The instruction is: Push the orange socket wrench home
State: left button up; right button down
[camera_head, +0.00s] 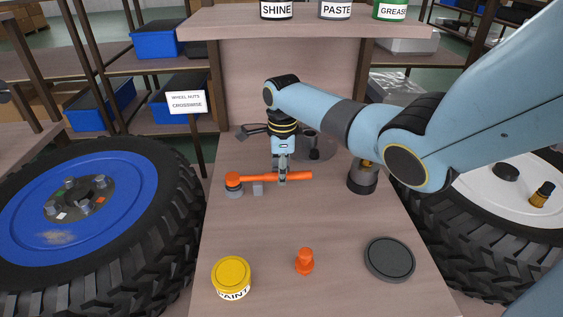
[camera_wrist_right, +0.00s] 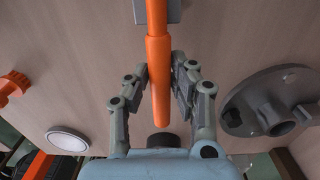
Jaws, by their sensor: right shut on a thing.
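The orange socket wrench (camera_head: 262,177) lies level above the work table, its handle running left to right in the head view. Its round orange head (camera_head: 233,179) is at the left end, over a grey round piece; I cannot tell how far the two are engaged. My right gripper (camera_head: 282,178) is shut on the handle, right of its middle. In the right wrist view, the handle (camera_wrist_right: 158,55) runs between the two fingers (camera_wrist_right: 160,90) and its rounded end shows near the palm. My left gripper is not in view.
A small grey block (camera_head: 258,188) stands under the handle. A yellow paint tin (camera_head: 231,275), an orange plug-like piece (camera_head: 305,261) and a dark round lid (camera_head: 389,258) are at the front. A dark cylinder (camera_head: 362,180) stands to the right. A blue-hubbed wheel (camera_head: 75,215) flanks the table.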

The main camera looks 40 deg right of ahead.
jog(key=c, duration=1)
grip_release()
jog(key=shift+c, duration=0.2)
